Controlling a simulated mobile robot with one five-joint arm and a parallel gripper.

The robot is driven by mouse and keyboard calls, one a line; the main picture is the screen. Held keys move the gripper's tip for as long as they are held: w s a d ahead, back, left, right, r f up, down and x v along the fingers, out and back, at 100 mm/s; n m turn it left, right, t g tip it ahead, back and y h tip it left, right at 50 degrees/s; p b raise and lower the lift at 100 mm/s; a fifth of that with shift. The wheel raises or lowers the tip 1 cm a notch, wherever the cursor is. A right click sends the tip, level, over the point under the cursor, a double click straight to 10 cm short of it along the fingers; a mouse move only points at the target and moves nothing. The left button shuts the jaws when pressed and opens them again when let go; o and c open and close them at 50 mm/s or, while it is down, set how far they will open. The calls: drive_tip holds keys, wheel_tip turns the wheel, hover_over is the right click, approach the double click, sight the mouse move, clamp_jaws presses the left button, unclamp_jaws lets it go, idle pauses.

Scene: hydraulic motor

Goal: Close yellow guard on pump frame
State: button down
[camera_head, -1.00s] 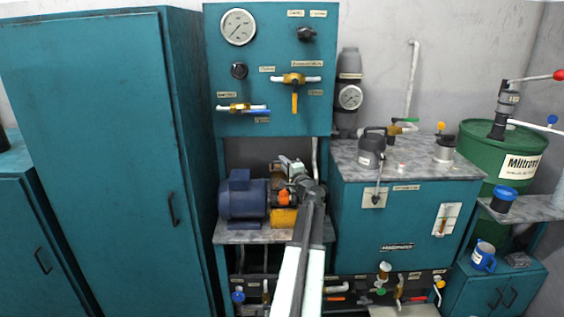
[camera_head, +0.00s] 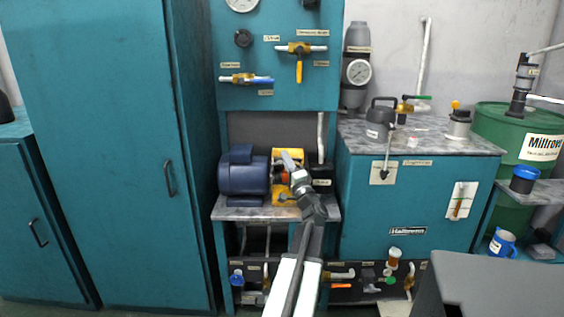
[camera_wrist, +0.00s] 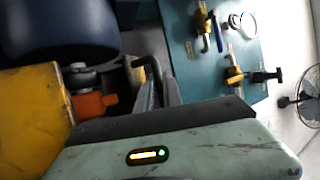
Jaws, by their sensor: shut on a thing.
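The yellow guard (camera_head: 288,157) stands raised behind the orange coupling on the pump frame (camera_head: 240,212), to the right of the blue motor (camera_head: 240,172). More yellow shows below it in the head view. In the wrist view, a large yellow surface (camera_wrist: 32,115) fills the left side, beside the orange coupling (camera_wrist: 92,105). My gripper (camera_head: 294,163) is over the coupling area and partly hides it. In the wrist view, my gripper (camera_wrist: 160,88) is shut on a black bent handle (camera_wrist: 150,66). How this handle joins the guard cannot be seen.
A teal panel (camera_head: 270,95) with valves rises behind the frame. A teal tank (camera_head: 415,205) stands right of it, and a tall teal cabinet (camera_head: 100,150) left. Pipes and valves sit below the frame's shelf. A dark grey surface (camera_head: 495,290) shows at the lower right.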

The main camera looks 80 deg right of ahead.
drive_tip(key=s+a+f+t+b, duration=0.1)
drive_tip(key=a+f+b, duration=0.2)
drive_tip(key=f+b, duration=0.6)
drive_tip(key=shift+s+n+h+b, duration=0.2)
drive_tip(key=shift+n+h+b, duration=0.2)
drive_tip(key=shift+b, duration=0.3)
drive_tip(key=shift+a+r, duration=0.1)
drive_tip(key=c, duration=1.5)
unclamp_jaws()
